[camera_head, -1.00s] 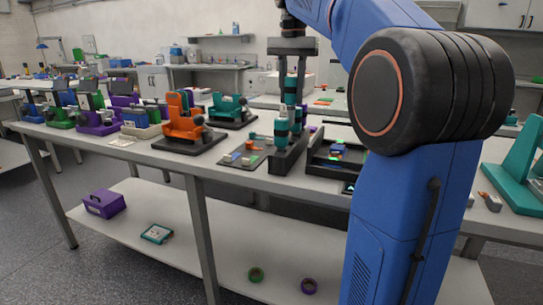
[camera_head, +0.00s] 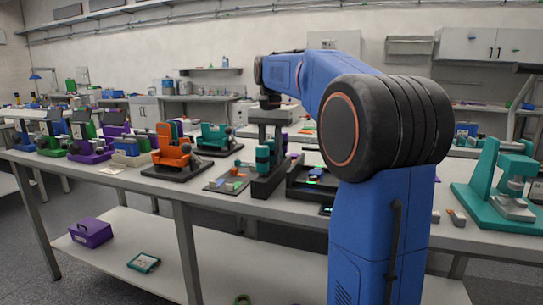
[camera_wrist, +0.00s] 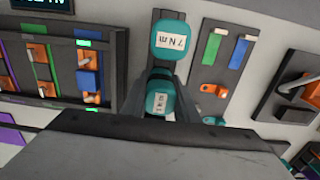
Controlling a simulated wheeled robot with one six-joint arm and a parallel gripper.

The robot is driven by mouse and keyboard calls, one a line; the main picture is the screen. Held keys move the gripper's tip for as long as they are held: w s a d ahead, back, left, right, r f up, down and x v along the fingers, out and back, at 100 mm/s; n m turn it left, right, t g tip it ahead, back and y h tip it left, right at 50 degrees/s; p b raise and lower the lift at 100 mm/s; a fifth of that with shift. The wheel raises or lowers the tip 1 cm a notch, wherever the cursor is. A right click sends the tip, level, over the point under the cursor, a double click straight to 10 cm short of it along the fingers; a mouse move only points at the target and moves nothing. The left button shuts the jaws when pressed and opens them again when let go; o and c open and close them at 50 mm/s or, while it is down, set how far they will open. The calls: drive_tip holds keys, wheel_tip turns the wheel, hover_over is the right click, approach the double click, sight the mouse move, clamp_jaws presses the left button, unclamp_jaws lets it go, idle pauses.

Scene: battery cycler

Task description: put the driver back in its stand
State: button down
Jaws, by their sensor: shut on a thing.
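My gripper (camera_head: 270,138) is low over the dark driver stand (camera_head: 268,185) on the bench, pointing down. It is shut on a teal driver, whose labelled top (camera_wrist: 160,98) shows close to the gripper body in the wrist view. The label is too blurred to read. A second teal driver (camera_wrist: 168,40), labelled "7 N m", stands beside it, apart from the gripper. In the head view a teal driver body (camera_head: 262,158) shows at the stand. The held driver's lower end and its seat are hidden, so I cannot tell whether it is seated.
An orange fixture (camera_head: 172,150) and a teal fixture (camera_head: 215,138) stand left of the stand. A grey mat (camera_head: 215,186) with small parts lies beside it. A dark tray (camera_wrist: 22,100) with coloured pieces lies on its other side. A teal press (camera_head: 490,200) stands far right.

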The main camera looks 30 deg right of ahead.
drive_tip(key=shift+f, duration=0.1)
drive_tip(key=c, duration=1.4)
unclamp_jaws()
wheel_tip(320, 180, up, 12)
drive_tip(key=shift+r, duration=0.15)
drive_tip(key=shift+s, duration=0.1)
